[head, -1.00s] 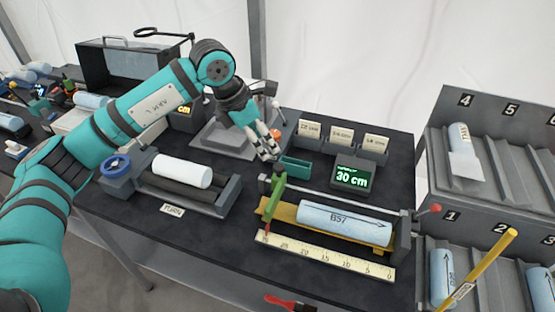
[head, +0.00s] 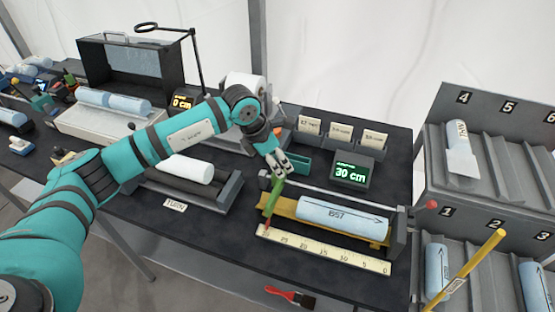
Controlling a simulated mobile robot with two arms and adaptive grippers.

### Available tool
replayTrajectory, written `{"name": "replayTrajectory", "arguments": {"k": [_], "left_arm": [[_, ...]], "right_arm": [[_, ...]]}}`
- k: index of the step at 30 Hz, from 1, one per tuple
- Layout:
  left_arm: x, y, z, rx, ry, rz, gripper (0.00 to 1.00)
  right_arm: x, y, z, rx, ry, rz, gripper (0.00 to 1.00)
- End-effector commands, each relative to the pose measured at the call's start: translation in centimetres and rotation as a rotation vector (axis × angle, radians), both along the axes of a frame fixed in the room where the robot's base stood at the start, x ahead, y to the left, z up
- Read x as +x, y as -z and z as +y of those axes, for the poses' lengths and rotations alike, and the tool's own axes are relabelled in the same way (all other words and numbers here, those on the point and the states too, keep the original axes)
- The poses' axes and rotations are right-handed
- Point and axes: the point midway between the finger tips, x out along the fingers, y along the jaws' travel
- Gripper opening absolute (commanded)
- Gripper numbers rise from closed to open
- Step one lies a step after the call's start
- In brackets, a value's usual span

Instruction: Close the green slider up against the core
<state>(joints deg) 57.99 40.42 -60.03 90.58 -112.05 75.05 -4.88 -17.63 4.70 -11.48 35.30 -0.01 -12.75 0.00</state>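The light-blue core (head: 343,216), marked B57 with an arrow, lies on the yellow bed of the measuring rig. The green slider (head: 273,197) stands at the bed's left end, with a small gap between it and the core's left end. Its red tip is near the left end of the ruler (head: 322,250). The display (head: 352,172) reads 30 cm in green. My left gripper (head: 281,169) points down at the top of the slider, its fingers at or just above it; I cannot tell whether they grip it. My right gripper is not in view.
A teal tray (head: 297,163) and label cards (head: 341,134) stand behind the rig. A roller stand with a white roll (head: 186,169) is to the left. A numbered rack (head: 490,150) is at the right, with a yellow pole (head: 478,255) in front. A red-handled brush (head: 290,298) lies below the ruler.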

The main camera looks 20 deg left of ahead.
Motion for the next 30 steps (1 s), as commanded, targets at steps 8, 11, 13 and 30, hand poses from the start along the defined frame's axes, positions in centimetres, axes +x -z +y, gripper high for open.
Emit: {"name": "replayTrajectory", "arguments": {"k": [8, 11, 13, 30], "left_arm": [[0.0, 0.0, 0.0, 0.000, 0.000, 0.000, 0.08], [0.0, -0.1, 0.0, 0.001, 0.000, -0.001, 0.00], [0.0, -0.1, 0.0, 0.001, 0.000, -0.001, 0.00], [-0.2, 0.2, -7.4, -0.004, 0.005, -0.003, 0.00]], "right_arm": [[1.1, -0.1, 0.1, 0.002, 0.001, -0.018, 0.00], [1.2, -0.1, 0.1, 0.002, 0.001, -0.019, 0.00], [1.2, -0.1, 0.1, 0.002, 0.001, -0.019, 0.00], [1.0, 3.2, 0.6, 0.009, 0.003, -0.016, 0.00]]}}
